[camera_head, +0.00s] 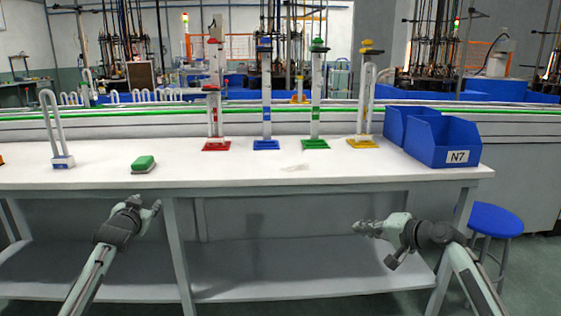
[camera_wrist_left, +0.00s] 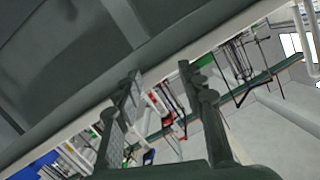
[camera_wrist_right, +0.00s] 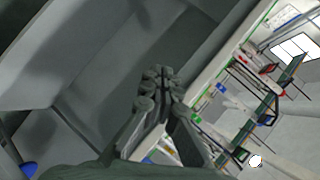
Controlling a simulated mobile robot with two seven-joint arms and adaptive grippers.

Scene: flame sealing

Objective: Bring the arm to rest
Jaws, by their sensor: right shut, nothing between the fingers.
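My left gripper (camera_head: 146,207) is in front of the table, below its top edge, at the left in the head view. In the left wrist view (camera_wrist_left: 160,82) its two fingers stand apart with nothing between them. My right gripper (camera_head: 362,229) is in front of the table at the right, also below the tabletop. In the right wrist view (camera_wrist_right: 158,78) its fingertips meet and hold nothing. Both grippers are clear of the tabletop objects.
The white table (camera_head: 230,170) carries a green sponge-like block (camera_head: 143,163), a U-tube on a stand (camera_head: 62,161), red (camera_head: 216,146), blue (camera_head: 266,145), green (camera_head: 316,144) and yellow (camera_head: 363,142) stands, and blue bins (camera_head: 424,150). A blue stool (camera_head: 495,219) stands right.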

